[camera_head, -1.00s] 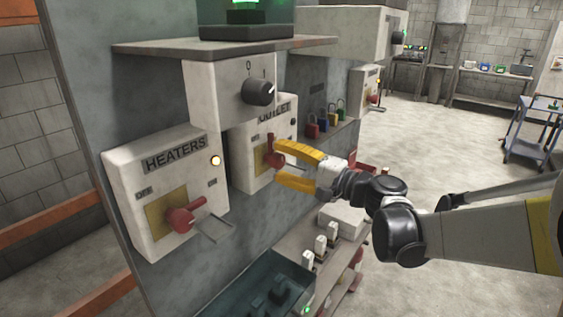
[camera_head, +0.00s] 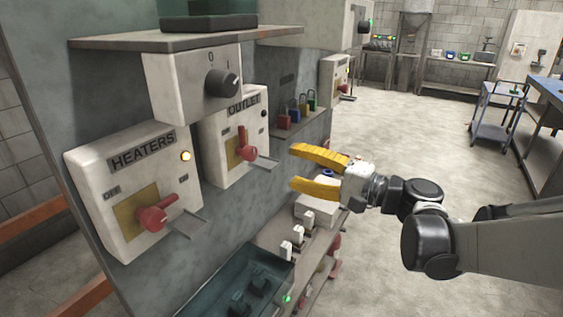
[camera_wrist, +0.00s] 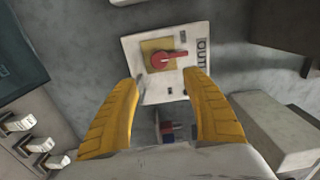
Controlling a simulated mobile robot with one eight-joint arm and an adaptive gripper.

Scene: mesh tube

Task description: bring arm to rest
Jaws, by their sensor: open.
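My gripper (camera_head: 300,168) has two yellow fingers, spread apart and empty. In the head view it hangs in the air to the right of the OUTLET box (camera_head: 218,168), clear of it. The OUTLET box has a red handle (camera_head: 246,150), which also shows in the wrist view (camera_wrist: 168,58), beyond the gap between my fingertips. My arm reaches in from the right edge, bent at dark joints.
The HEATERS box (camera_head: 100,180) with a red handle and lit lamp is at the left. A knob box (camera_head: 165,85) sits above. Coloured padlocks (camera_head: 298,108) stand on a ledge. A teal bin (camera_head: 212,292) and shelf lie below. Floor at the right is open up to a cart (camera_head: 497,115).

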